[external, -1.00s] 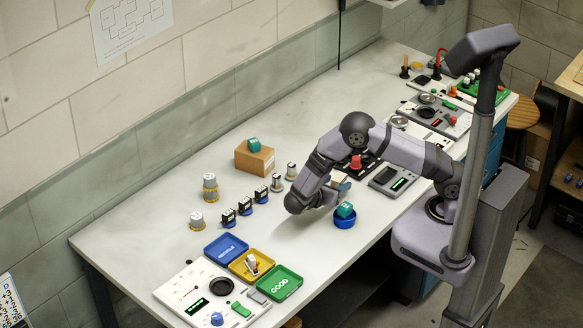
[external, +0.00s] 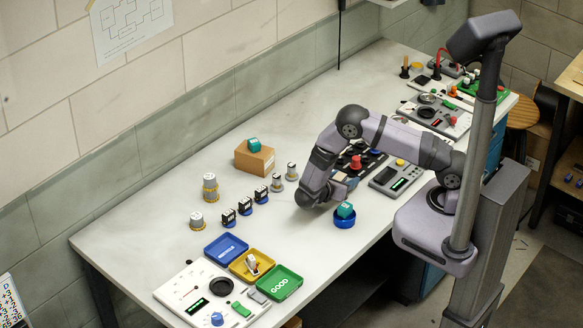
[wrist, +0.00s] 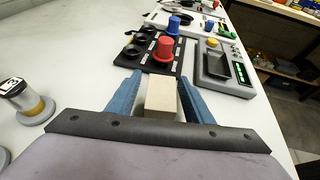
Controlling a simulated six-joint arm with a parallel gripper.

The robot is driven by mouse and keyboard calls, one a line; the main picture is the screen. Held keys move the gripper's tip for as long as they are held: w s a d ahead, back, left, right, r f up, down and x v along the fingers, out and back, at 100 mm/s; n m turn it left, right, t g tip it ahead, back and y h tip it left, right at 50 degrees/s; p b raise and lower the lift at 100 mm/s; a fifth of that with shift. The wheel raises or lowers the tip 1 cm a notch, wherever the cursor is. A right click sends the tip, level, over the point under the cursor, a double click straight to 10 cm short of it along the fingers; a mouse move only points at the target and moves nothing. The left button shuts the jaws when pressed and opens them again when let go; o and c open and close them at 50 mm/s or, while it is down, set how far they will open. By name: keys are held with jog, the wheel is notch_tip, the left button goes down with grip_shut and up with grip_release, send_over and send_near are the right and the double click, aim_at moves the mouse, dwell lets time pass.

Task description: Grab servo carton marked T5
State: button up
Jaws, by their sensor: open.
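A small beige carton (wrist: 162,98) lies between the two blue fingers of my gripper (wrist: 159,80) in the wrist view. The fingers are open, one on each side of it; whether either touches it I cannot tell. No marking on the carton is readable. In the external view my gripper (external: 344,183) is low over the bench, partly hidden by my own wrist, beside the beige carton (external: 339,176).
A black panel (wrist: 150,58) with red and blue knobs lies just beyond the fingers, with a grey meter (wrist: 222,68) to its right. The bench to the left has free room.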

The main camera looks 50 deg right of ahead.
jog(key=c, duration=1.1)
jog(key=shift+c, duration=0.2)
jog(key=shift+r, duration=0.15)
notch_tip(320, 180, up, 10)
jog(key=b, duration=0.2)
jog(key=shift+f+b, duration=0.2)
jog(key=shift+b, duration=0.2)
